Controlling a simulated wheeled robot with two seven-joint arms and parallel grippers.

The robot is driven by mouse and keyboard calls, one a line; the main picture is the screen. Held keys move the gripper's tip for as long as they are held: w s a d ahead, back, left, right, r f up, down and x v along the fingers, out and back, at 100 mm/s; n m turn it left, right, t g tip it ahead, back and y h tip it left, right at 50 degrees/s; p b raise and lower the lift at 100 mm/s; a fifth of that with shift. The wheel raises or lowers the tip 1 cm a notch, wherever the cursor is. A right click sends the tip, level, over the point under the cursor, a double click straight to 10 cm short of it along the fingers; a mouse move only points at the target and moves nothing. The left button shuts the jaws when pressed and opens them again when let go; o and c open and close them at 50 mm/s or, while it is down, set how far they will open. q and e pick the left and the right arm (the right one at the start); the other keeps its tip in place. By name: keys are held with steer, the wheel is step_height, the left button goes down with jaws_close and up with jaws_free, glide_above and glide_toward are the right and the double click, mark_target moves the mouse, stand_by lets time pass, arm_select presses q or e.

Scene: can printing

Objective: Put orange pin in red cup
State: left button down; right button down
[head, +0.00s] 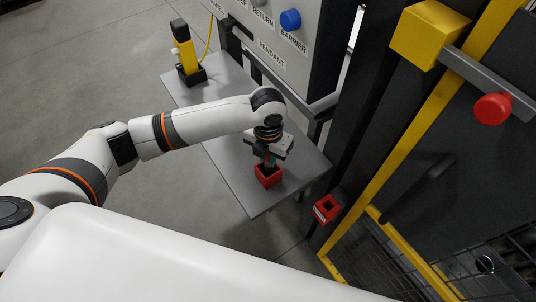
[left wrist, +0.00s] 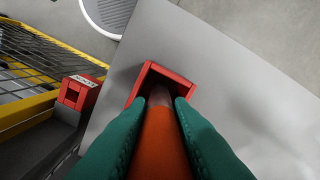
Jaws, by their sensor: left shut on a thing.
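The red cup (head: 268,180) is a square, open-topped box on the grey table, near its front corner. It also shows in the left wrist view (left wrist: 146,72), below the fingertips. My left gripper (head: 270,160) is directly above the cup, pointing down. In the left wrist view its green fingers (left wrist: 160,104) are shut on the orange pin (left wrist: 160,145). The pin's greyish end points into the cup's opening. I cannot tell how deep it reaches, because the fingers and pin hide part of the cup. My right gripper is in neither view.
A second red square holder (head: 327,209) is mounted off the table's right side. A yellow and black pendant (head: 184,48) stands at the far end of the grey table (head: 245,192). A panel and yellow-framed fence stand on the right. The table's middle is clear.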

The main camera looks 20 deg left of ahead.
arm_select(q)
steer(key=c, duration=1.7)
jaws_free()
steer(key=shift+f, duration=0.15)
steer(key=o, duration=0.4)
step_height(320, 180, up, 12)
steer(key=shift+r+b, duration=0.2)
steer(key=shift+b, duration=0.85)
